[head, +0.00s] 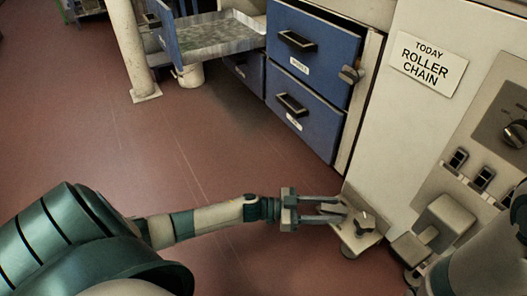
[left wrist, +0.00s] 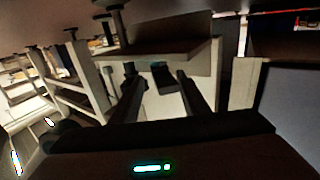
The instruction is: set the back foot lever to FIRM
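A pale metal foot lever bracket (head: 366,238) stands low at the foot of the cream cabinet, with a small lever part on its plate. My left gripper (head: 343,209) reaches it from the left at floor level, its two fingers apart and their tips over the plate's near side. In the left wrist view my left gripper (left wrist: 156,74) is open, with a small dark block (left wrist: 158,78) showing between the fingertips. I cannot tell whether the fingers touch it. No FIRM marking is readable. My right gripper is not in view.
A cream cabinet with a "TODAY ROLLER CHAIN" sign (head: 429,60) rises just right of the lever. A box-shaped fitting (head: 446,220) and switches (head: 484,178) are on its right. Blue drawers (head: 312,50) stand behind, with an open tray drawer (head: 215,35). The red floor (head: 150,150) is clear.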

